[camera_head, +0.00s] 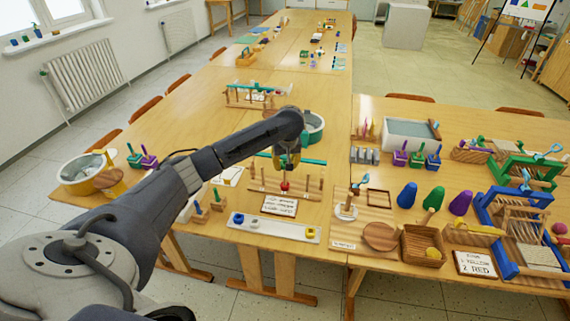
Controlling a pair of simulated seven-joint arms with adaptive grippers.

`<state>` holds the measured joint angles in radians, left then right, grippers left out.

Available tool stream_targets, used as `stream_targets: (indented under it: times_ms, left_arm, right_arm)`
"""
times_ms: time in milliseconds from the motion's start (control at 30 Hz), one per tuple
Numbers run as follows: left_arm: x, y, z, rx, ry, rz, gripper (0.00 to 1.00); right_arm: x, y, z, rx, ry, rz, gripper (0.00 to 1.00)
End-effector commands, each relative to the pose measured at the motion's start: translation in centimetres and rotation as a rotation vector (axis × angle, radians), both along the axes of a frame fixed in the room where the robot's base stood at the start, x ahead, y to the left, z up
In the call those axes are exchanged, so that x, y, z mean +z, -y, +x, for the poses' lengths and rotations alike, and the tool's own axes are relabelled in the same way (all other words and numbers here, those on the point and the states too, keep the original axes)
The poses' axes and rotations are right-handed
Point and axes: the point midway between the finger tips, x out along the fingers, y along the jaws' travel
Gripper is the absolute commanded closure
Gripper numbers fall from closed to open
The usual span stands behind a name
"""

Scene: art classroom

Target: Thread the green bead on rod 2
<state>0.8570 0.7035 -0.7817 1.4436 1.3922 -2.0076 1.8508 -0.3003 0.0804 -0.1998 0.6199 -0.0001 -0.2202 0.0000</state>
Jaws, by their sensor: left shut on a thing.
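My left gripper (287,162) hangs over the middle of the near table, pointing down. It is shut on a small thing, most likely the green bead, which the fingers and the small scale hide. Below it stands a wooden rod rack (256,189) with several upright rods. A red bead (285,186) shows on the rack right under the gripper. The gripper is above the rack, apart from the red bead. A white tray (260,226) in front of the rack holds blue and yellow pieces; no green bead shows there. My right gripper is not in view.
A written card (280,205) lies between rack and tray. A teal-rimmed round tub (314,126) stands behind the gripper. Wooden stands (218,203) are at the left, a round wooden board (381,237) at the right. The table's left middle is mostly clear.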

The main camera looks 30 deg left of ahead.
Motion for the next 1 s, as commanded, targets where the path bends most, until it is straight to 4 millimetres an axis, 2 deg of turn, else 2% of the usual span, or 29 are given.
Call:
stream_targets:
  times_ms: [1000]
  left_arm:
    - [-0.92,0.00,-0.01,0.000,0.000,0.000,0.82]
  right_arm:
    - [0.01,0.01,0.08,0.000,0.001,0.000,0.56]
